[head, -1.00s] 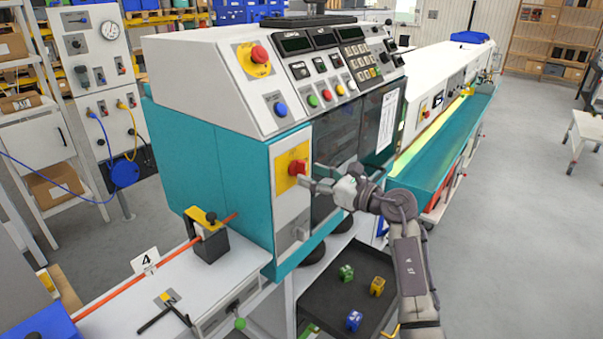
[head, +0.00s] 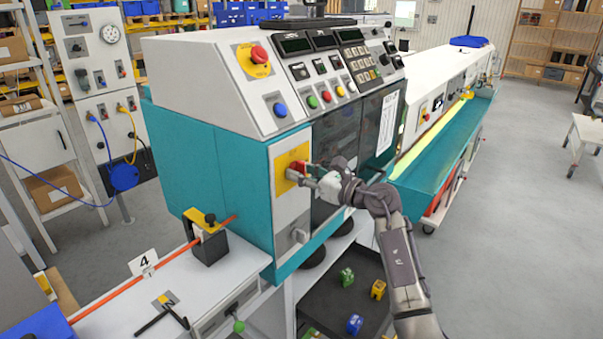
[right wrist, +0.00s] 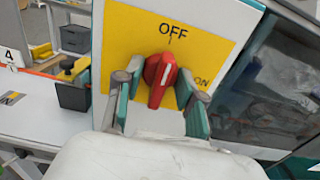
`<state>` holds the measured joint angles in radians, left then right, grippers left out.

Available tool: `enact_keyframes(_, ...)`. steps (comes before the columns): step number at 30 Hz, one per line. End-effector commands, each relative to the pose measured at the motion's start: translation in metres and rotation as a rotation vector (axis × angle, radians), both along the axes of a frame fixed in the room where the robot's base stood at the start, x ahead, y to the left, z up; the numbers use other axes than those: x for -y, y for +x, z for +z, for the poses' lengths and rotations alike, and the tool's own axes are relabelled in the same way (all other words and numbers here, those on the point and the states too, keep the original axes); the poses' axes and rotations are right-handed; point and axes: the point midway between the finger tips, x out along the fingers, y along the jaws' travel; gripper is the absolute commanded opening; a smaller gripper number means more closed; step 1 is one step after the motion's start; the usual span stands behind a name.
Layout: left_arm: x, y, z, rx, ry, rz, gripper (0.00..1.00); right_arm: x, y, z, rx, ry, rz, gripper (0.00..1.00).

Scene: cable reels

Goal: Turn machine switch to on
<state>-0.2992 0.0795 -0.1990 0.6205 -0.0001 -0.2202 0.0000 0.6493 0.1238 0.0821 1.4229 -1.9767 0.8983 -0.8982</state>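The machine switch is a red rotary knob (right wrist: 160,78) on a yellow plate (right wrist: 118,38) marked OFF at the top and ON at the lower right. Its white line points up toward OFF, slightly tilted. In the head view the red knob (head: 298,168) sits on the front panel of the white and teal machine (head: 215,175). My right gripper (right wrist: 158,92) has its two fingers spread on either side of the knob, with gaps visible; it also shows at the knob in the head view (head: 305,174). My left gripper is not in view.
A red emergency button (head: 259,55) and a control panel with several buttons lie above the switch. A black tray (head: 325,305) with several small coloured blocks is below. An orange cable (head: 135,280) runs across the bench at left. Open floor lies at the right.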

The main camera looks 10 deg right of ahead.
Motion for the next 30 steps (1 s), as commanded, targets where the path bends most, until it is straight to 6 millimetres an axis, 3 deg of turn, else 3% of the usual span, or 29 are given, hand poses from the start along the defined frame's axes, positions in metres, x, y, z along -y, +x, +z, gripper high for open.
enact_keyframes(30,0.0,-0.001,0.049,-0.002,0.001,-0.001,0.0,0.0,0.0,0.003,-0.2,0.256,0.0,0.19)
